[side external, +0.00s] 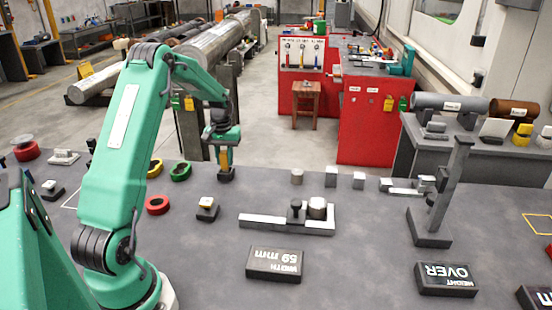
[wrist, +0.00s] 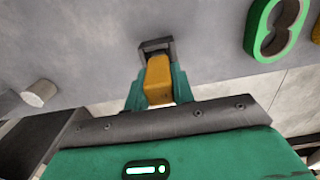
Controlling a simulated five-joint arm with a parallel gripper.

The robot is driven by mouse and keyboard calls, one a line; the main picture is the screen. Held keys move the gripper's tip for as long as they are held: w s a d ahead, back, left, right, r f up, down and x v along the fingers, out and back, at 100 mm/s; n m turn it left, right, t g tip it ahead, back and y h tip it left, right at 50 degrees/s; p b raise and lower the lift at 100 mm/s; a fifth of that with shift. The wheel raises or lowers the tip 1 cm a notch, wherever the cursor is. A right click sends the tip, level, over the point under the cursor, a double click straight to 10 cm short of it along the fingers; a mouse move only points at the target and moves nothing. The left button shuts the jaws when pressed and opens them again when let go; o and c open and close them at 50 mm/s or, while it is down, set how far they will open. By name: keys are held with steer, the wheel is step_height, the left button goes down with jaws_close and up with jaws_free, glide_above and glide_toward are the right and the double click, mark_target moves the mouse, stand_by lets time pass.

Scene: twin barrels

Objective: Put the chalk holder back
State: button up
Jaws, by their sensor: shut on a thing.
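The chalk holder (wrist: 158,82) is a yellow-orange block between the teal jaws of my gripper (wrist: 155,92) in the wrist view. My gripper is shut on it. In the side view my gripper (side external: 225,148) is over the far part of the dark bench, and the yellow holder (side external: 225,158) shows below it, upright. A small dark square stand (side external: 226,175) is directly beneath, on the bench. The stand (wrist: 156,46) also shows at the holder's far end in the wrist view. I cannot tell whether the holder's end is inside the stand or just above it.
A dark block with a pale top (side external: 207,209) stands nearer. A grey cylinder (side external: 297,176) stands to the right. A grey gauge (side external: 290,222) lies mid-bench.

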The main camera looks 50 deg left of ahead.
steer(key=shift+f, duration=0.15)
steer(key=o, duration=1)
step_height(320, 180, up, 12)
steer(key=shift+r, duration=0.2)
steer(key=shift+d, duration=0.1)
stand_by(0.5)
